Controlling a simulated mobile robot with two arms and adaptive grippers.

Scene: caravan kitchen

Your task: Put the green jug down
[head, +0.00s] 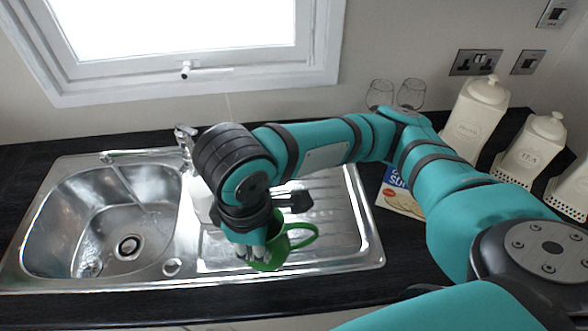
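The green jug (278,252) is over the front part of the sink's ribbed drainboard (336,222), with its loop handle to the right. My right gripper (257,254) comes down on it from above, with its fingers at the jug's near left side, and appears shut on it. The gripper and wrist hide much of the jug. I cannot tell whether its base touches the drainboard. My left gripper is not in view.
A sugar packet (399,195), two glasses (410,94) and white canisters (477,115) are to the right. Dark worktop (405,245) is free right of the drainboard.

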